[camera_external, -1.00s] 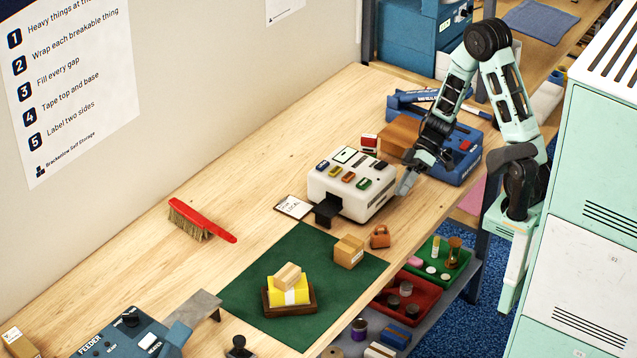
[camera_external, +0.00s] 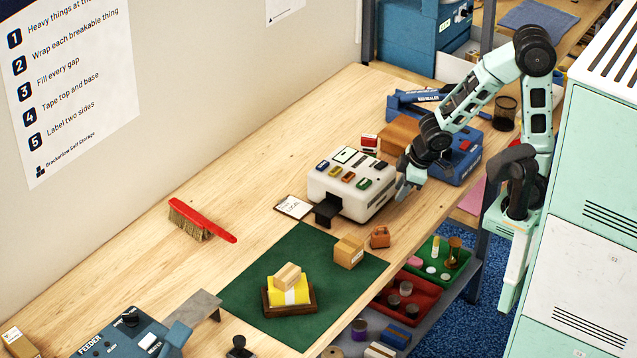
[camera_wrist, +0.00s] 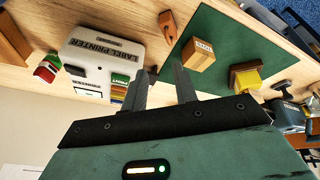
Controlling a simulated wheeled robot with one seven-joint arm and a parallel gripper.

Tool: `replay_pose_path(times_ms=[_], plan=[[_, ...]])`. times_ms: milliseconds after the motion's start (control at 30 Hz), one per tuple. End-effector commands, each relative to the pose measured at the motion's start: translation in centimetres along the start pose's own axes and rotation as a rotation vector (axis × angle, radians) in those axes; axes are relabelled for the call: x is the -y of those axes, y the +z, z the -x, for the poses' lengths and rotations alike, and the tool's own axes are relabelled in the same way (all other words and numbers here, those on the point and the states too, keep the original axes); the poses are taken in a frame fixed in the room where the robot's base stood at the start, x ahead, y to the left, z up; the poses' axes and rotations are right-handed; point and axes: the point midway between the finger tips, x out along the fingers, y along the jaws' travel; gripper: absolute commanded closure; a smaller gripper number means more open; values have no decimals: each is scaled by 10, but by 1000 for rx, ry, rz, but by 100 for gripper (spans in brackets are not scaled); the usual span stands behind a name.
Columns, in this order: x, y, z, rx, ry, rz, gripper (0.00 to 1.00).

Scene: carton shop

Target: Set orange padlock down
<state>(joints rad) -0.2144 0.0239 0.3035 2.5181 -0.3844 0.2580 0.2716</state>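The orange padlock (camera_external: 380,237) stands on the wooden bench beside the right corner of the green mat (camera_external: 330,255). It also shows near the top of the wrist view (camera_wrist: 167,24), beyond my fingertips and apart from them. My gripper (camera_external: 402,190) is above the bench by the right end of the white label printer (camera_external: 350,190), behind the padlock. In the wrist view my gripper (camera_wrist: 160,72) has its two fingers spread with nothing between them.
A small carton (camera_external: 348,252) and a wooden tray (camera_external: 290,308) with a yellow item and a small block are on the mat. A blue bag sealer (camera_external: 462,165) and a brown box (camera_external: 400,133) stand behind the printer. A red brush (camera_external: 205,220) lies left; bare bench surrounds it.

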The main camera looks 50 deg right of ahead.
Motion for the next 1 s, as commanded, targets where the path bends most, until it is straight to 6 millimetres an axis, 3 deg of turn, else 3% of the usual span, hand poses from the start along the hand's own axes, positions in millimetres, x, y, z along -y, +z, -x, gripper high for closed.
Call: replay_pose_path(times_ms=[100,300,433,1000], plan=[[45,36,23,140,-54,27,71],[91,78,49,290,-154,61,71],[99,85,54,317,-176,67,71],[99,85,53,317,-176,64,71]])
